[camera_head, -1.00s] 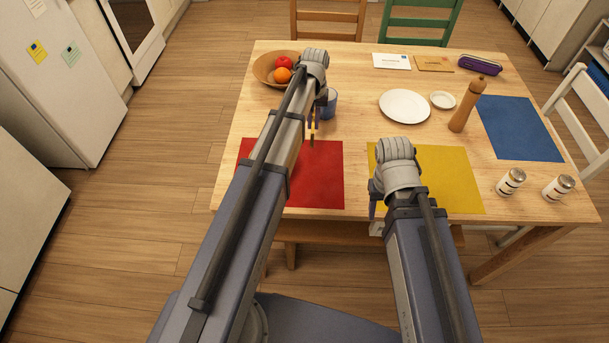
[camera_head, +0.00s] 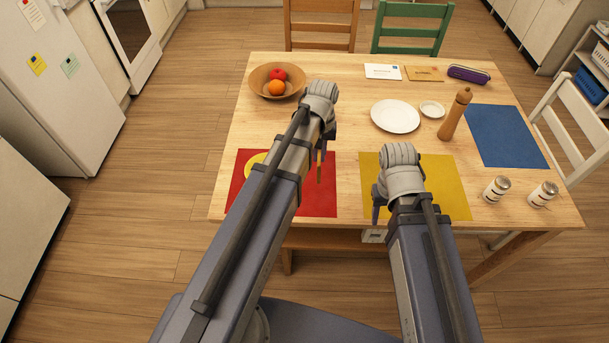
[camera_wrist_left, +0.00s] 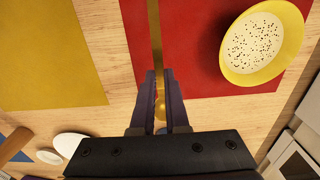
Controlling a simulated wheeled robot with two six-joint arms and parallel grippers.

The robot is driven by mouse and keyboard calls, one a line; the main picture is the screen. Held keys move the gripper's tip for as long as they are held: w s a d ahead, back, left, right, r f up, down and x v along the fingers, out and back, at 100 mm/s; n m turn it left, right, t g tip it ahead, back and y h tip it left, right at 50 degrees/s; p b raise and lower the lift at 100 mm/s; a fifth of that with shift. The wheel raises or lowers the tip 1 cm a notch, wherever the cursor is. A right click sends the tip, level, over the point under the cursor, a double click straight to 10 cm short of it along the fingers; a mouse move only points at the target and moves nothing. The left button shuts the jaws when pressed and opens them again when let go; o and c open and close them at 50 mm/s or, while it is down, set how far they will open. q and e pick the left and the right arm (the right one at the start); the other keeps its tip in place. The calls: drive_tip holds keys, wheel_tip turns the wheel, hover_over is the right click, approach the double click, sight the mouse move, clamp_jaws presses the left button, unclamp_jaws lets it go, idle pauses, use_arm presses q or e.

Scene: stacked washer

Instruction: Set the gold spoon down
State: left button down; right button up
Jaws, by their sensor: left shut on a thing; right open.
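My left gripper (camera_head: 321,152) is shut on the gold spoon (camera_head: 319,171), above the right part of the red placemat (camera_head: 318,198). In the left wrist view the spoon (camera_wrist_left: 154,35) runs between the two fingers (camera_wrist_left: 156,88), with a rounded gold end close to the palm. I cannot tell whether its far end touches the placemat. A yellow bowl with speckled pale contents (camera_wrist_left: 255,45) is on the red placemat; my left arm hides part of it in the head view. My right gripper (camera_head: 378,214) is open near the front of the yellow placemat (camera_head: 440,190).
A wooden fruit bowl (camera_head: 262,87) stands at the back left. A white plate (camera_head: 395,116), small dish (camera_head: 432,109), pepper mill (camera_head: 453,117) and two shakers (camera_head: 497,190) are farther right. A blue placemat (camera_head: 507,137) is bare. Wood between the red and yellow placemats is clear.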

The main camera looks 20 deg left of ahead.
sight(319, 157)
use_arm(q)
drive_tip(key=shift+f+b, duration=4.05)
drive_tip(key=shift+f, duration=0.4)
drive_tip(key=shift+f, duration=0.25)
drive_tip(key=c, duration=0.9)
unclamp_jaws()
drive_tip(key=shift+r, duration=0.1)
wheel_tip(319, 157, up, 12)
drive_tip(key=p, duration=1.2)
drive_tip(key=shift+r, duration=0.2)
drive_tip(key=s+d+m, duration=0.2)
drive_tip(key=s+d, duration=0.1)
drive_tip(key=s, duration=0.1)
drive_tip(key=s+d+m, duration=0.2)
drive_tip(key=s+d, duration=0.1)
drive_tip(key=s, duration=0.2)
drive_tip(key=s+d+m+y, duration=0.1)
drive_tip(key=s+d+m, duration=0.2)
drive_tip(key=s, duration=0.2)
drive_tip(key=shift+s+d, duration=0.25)
drive_tip(key=shift+d, duration=0.1)
